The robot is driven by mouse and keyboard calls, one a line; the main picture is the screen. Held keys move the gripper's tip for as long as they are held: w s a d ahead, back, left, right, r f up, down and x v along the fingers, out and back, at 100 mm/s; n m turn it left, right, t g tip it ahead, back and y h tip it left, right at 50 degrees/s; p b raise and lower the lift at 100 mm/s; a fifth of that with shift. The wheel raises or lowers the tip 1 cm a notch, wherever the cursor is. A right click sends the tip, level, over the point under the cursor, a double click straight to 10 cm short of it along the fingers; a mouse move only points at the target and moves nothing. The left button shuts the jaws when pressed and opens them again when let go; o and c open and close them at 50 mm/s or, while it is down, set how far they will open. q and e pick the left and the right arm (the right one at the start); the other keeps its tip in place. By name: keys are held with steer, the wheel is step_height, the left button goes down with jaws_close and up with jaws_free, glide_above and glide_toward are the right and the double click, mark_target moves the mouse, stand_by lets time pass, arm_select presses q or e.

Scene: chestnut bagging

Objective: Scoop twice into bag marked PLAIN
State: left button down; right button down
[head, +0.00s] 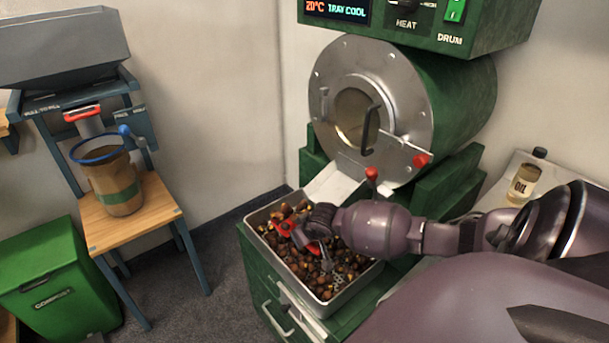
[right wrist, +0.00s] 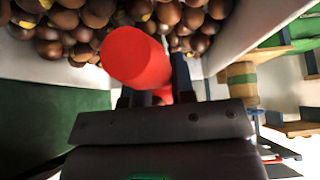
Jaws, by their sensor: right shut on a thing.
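A metal tray (head: 262,247) full of brown chestnuts (head: 322,281) stands in front of the roaster drum. My right gripper (head: 306,240) is over the tray, shut on the red handle of the scoop (head: 284,228). The red handle (right wrist: 135,57) fills the middle of the right wrist view, just in front of chestnuts (right wrist: 70,30). The scoop's bowl is mostly hidden, so I cannot tell whether it holds chestnuts. A brown bag with a green band (head: 117,196) stands upright with a blue rim on a wooden stand at left; no PLAIN mark is readable. My left gripper is out of view.
The steel drum front (head: 380,95) and its chute rise behind the tray. A green compost bin (head: 58,285) stands at lower left. A grey hopper (head: 60,50) is above the bag stand. An oil bottle (head: 524,183) is at right. Open floor lies between stand and tray.

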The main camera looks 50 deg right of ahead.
steer(key=shift+s+r+t+p, duration=0.15)
steer(key=shift+s+r+p, duration=0.2)
steer(key=shift+r+p, duration=0.5)
steer(key=shift+s+r+t+p, duration=0.15)
steer(key=shift+s+r+p, duration=0.2)
steer(key=shift+r+p, duration=0.5)
steer(key=shift+s+r, duration=0.1)
steer(key=shift+r, duration=0.1)
steer(key=shift+a, duration=0.15)
